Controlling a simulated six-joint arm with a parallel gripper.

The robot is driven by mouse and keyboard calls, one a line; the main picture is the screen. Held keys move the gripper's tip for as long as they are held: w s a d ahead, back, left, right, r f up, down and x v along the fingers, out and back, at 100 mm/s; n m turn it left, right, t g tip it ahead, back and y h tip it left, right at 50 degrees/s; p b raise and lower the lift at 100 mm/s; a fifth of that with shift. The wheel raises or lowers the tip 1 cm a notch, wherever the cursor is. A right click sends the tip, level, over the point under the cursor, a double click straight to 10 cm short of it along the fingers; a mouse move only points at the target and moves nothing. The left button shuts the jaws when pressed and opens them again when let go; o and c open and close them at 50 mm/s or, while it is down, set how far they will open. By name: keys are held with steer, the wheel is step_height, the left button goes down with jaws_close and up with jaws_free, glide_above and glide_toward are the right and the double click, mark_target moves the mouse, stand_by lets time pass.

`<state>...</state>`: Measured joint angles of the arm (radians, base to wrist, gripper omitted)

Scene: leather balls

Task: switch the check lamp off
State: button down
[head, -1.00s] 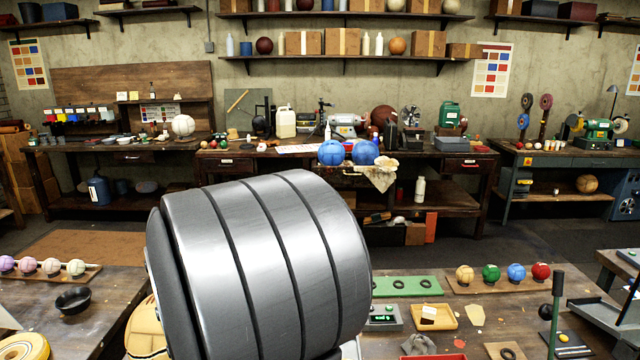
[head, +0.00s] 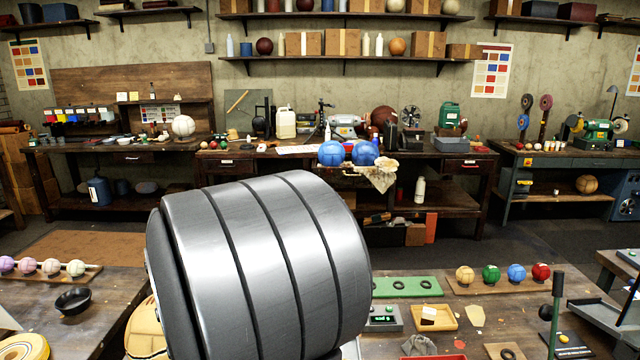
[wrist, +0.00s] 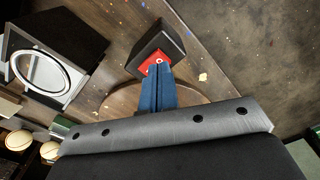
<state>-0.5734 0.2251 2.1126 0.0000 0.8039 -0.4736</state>
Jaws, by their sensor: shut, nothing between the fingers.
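In the wrist view a dark box with a red rocker switch (wrist: 153,59) on its face, bearing a white round mark, stands just beyond my fingertips. My gripper (wrist: 158,68) is shut and empty, its two blue fingers side by side. The tips overlap the lower part of the red switch in the picture; I cannot tell whether they touch it. A bright white ring in a pale frame (wrist: 39,71), perhaps the check lamp, is to the left. In the head view my arm covers the middle, and neither the gripper nor the switch can be made out.
In the wrist view a round wooden board (wrist: 205,93) lies under the fingers, and pale balls (wrist: 19,140) are at lower left. In the head view a green tray (head: 405,287), a rack of coloured balls (head: 498,284) and a small meter (head: 383,319) stand right of my arm.

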steer(key=shift+f, duration=0.9)
stand_by(0.4)
steer(key=shift+r, duration=3.55)
steer(key=shift+f, duration=3.55)
steer(key=shift+r, duration=0.1)
steer(key=shift+r, duration=0.1)
